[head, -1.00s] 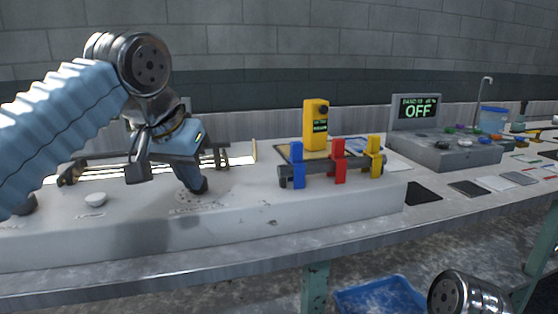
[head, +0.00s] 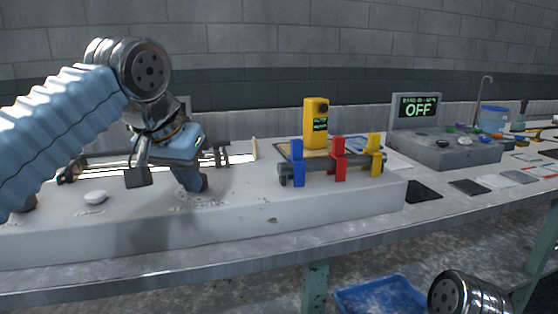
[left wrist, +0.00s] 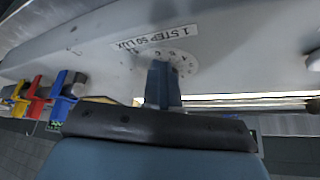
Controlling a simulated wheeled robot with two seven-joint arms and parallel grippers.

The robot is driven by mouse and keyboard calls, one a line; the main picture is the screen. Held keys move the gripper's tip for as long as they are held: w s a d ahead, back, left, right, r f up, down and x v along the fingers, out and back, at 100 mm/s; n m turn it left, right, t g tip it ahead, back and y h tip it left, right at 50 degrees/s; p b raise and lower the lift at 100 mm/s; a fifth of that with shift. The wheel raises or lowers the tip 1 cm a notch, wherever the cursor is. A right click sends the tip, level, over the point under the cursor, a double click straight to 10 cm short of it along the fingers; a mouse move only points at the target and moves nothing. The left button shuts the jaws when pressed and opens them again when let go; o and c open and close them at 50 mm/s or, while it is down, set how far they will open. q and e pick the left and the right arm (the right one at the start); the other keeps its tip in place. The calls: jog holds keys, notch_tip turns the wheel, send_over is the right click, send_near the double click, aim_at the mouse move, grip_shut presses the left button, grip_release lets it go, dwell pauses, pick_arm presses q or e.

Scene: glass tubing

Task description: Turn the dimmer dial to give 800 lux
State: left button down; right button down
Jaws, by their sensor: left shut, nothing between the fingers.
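My left gripper (head: 198,184) is shut and empty, pointing down at the front of the white bench block. In the left wrist view its blue finger (left wrist: 160,85) covers the middle of a round white dial scale (left wrist: 186,66) with dark numbers. The dimmer knob is hidden behind the finger, and I cannot tell its setting or whether I touch it. A label (left wrist: 152,38) beside it reads "1 STEP 50 LUX". A yellow meter (head: 316,116) stands farther right with a small green-lit screen, too small to read. My right gripper is out of view.
Blue (head: 298,164), red (head: 338,160) and yellow (head: 375,155) clamps stand right of the gripper. A white knob-like piece (head: 95,197) sits to its left. A grey console (head: 440,152) with an "OFF" display (head: 419,108) is at the right. A blue crate (head: 380,297) lies below.

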pick_arm(q)
jog(key=shift+w+a+p, duration=0.2)
jog(key=shift+a+p, duration=0.65)
jog(key=shift+a, duration=0.15)
jog(key=shift+w+a, duration=0.15)
jog(key=shift+a, duration=0.1)
jog(key=shift+a, duration=0.1)
jog(key=shift+s+a, duration=0.1)
jog(key=shift+s, duration=0.15)
notch_tip(320, 180, up, 6)
dwell(0.5)
jog(key=f, duration=0.1)
jog(key=d+f+b, duration=0.1)
jog(key=f, duration=0.1)
jog(key=d+f, duration=0.1)
jog(key=shift+s+f, duration=0.15)
jog(key=shift+f, duration=0.1)
jog(key=shift+f+b, duration=0.6)
jog(key=shift+f, duration=0.15)
